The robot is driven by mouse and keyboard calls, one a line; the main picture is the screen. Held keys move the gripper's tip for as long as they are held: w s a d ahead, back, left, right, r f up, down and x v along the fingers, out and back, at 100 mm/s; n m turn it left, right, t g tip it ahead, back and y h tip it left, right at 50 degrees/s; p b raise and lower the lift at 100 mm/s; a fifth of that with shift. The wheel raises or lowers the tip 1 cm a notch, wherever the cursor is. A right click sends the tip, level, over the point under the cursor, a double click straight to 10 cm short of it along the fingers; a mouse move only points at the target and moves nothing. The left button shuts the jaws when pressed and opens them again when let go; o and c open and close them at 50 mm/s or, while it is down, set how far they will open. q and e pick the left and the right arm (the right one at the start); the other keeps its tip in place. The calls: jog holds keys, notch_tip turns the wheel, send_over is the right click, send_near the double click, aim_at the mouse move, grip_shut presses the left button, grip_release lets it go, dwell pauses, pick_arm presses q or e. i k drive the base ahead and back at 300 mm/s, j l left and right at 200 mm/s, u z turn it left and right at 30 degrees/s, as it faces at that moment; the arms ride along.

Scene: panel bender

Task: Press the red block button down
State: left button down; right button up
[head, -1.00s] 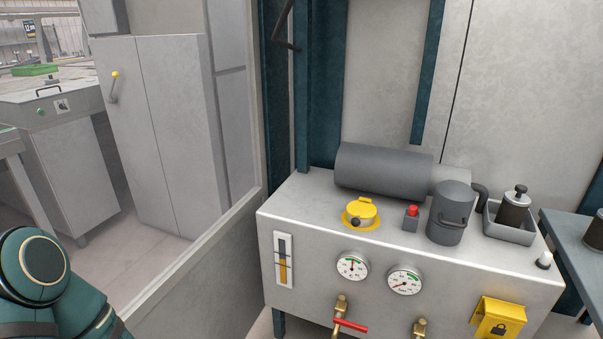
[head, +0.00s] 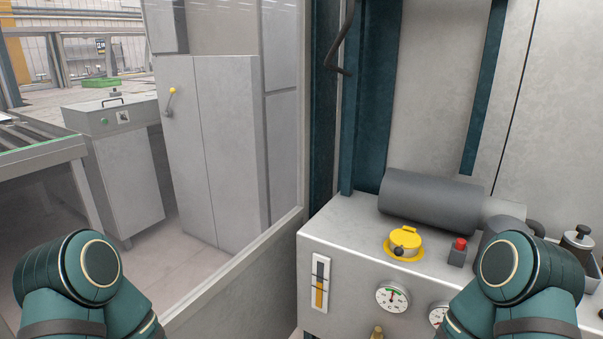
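The red block button (head: 460,244) is a small red cap on a grey block. It stands on top of the light grey hydraulic unit (head: 345,222), right of the yellow filler cap. The button is in clear view and nothing touches it. My left and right arms show only as teal arm links at the lower left and lower right. Neither gripper is in the picture. My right arm link hides part of the unit's top and front, just right of and below the button.
The yellow cap (head: 404,242) sits left of the button. A dark grey cylinder motor (head: 431,204) lies behind it. A gauge (head: 392,297) and a level glass (head: 320,283) are on the unit's front. A glazed guard frame (head: 240,262) stands to the left, with grey cabinets (head: 215,150) beyond.

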aim_at(461, 244)
jog(key=z, duration=1.25)
